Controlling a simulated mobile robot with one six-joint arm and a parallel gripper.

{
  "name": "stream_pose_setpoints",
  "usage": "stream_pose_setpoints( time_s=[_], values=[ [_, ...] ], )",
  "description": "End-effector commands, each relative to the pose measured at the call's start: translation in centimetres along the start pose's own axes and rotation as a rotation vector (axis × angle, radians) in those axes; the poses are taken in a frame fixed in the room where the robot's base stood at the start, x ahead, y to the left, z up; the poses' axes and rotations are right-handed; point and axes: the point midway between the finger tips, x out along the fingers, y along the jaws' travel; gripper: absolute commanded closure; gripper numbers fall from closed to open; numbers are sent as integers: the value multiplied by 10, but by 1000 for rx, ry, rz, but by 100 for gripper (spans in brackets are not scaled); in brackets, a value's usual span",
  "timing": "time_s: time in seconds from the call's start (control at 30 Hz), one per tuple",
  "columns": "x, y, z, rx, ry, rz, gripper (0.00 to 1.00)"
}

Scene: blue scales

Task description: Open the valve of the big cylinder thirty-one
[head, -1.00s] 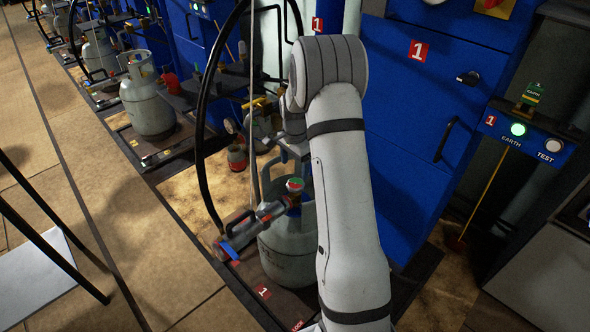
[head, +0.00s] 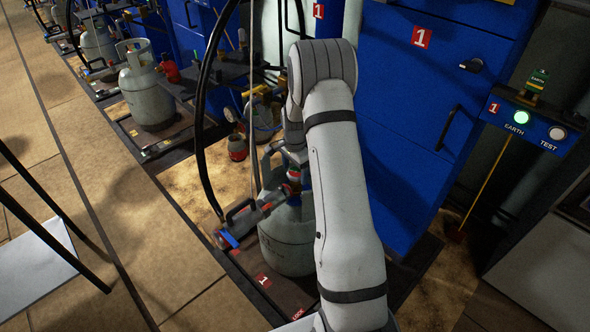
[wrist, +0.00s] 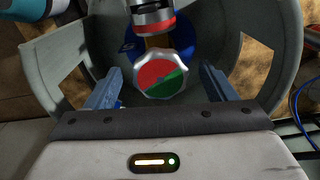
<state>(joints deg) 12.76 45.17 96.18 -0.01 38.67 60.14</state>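The big grey cylinder (head: 284,245) stands upright on the dark base beside the blue cabinet. Its valve knob (wrist: 161,76), a scalloped disc with a red part and a green part, sits inside the cylinder's grey collar (wrist: 58,62). My gripper (wrist: 160,84) is open, with one blue finger on each side of the knob. Gaps show between the fingers and the knob, and nothing is held. In the head view my arm hides most of my gripper and the valve. No number thirty-one is readable on the cylinder.
A hose coupling (head: 243,218) with a black hose is beside the cylinder's top. A red-ringed fitting (wrist: 153,20) is just beyond the knob. The blue cabinet (head: 415,130) stands to the right. Another grey cylinder (head: 148,95) stands at the back left. The left floor is mostly clear.

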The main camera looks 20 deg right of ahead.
Motion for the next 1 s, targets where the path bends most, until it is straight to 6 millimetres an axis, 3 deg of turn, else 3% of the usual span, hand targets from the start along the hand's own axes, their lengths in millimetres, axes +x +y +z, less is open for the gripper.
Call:
stream_pose_setpoints(
  time_s=[0.5,1.0],
  values=[
    [0,0,-1,1,0,0,65],
    [-1,1,0,-138,-1,1,66]
  ],
)
